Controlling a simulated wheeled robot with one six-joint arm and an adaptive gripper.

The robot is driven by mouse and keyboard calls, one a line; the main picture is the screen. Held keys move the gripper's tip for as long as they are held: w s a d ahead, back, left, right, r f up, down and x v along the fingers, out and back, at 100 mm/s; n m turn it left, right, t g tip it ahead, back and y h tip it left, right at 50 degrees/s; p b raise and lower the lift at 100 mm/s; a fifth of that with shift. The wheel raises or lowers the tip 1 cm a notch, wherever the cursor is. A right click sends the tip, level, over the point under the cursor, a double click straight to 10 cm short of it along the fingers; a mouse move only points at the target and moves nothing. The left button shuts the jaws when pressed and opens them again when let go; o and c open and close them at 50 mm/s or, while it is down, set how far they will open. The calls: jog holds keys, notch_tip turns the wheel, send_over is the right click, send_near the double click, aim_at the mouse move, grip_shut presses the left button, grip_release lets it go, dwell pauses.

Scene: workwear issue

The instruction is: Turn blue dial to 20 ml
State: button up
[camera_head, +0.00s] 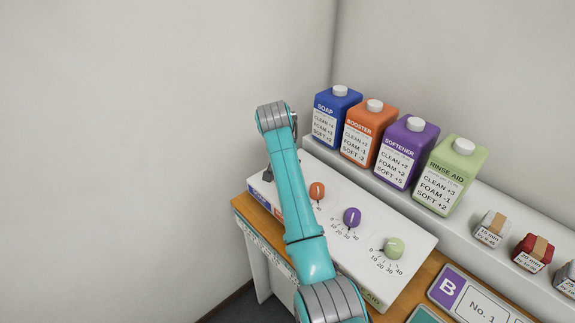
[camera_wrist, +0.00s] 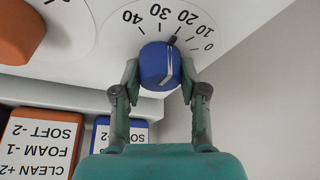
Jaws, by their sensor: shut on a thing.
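In the wrist view the blue dial (camera_wrist: 155,64) sits on a white panel between the two fingers of my gripper (camera_wrist: 160,70). The fingers are shut on its sides. Its dark pointer tip points up and slightly right, at about the 20 mark, with 30 and 40 to the left and 10 and 0 to the right. In the head view my arm hides the blue dial, and only a dark part of my gripper (camera_head: 267,172) shows left of the arm, at the panel's far left end.
The white panel (camera_head: 405,272) also carries orange (camera_head: 317,190), purple (camera_head: 352,216) and green (camera_head: 394,246) dials. Soap (camera_head: 338,112), booster (camera_head: 369,130), softener (camera_head: 407,150) and rinse aid (camera_head: 450,175) containers stand on the ledge behind. Small boxes (camera_head: 491,228) sit further right.

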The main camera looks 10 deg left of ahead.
dwell(0.3)
jog(key=o, duration=1.2)
jog(key=shift+c, duration=0.2)
jog(key=v, duration=1.2)
